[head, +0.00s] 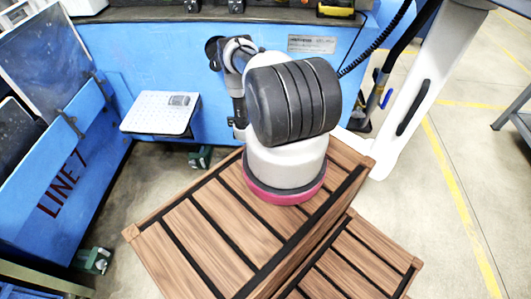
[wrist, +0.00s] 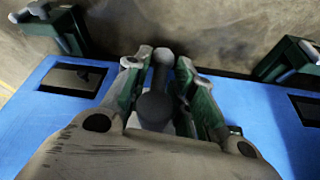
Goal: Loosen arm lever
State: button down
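I cannot tell whether this is the arm lever. A worn beige-grey body (wrist: 165,155) with two dark holes fills the bottom.
A white perforated tray (head: 150,115) juts from the machine. Green feet (head: 200,158) stand below it. Slatted wooden steps (head: 190,235) fill the foreground. A blue "LINE 7" panel (head: 60,185) stands left, and a black cable (head: 385,40) hangs right.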

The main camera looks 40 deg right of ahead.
jog(key=shift+s+d, duration=0.1)
jog(key=shift+s, duration=0.2)
dwell(0.8)
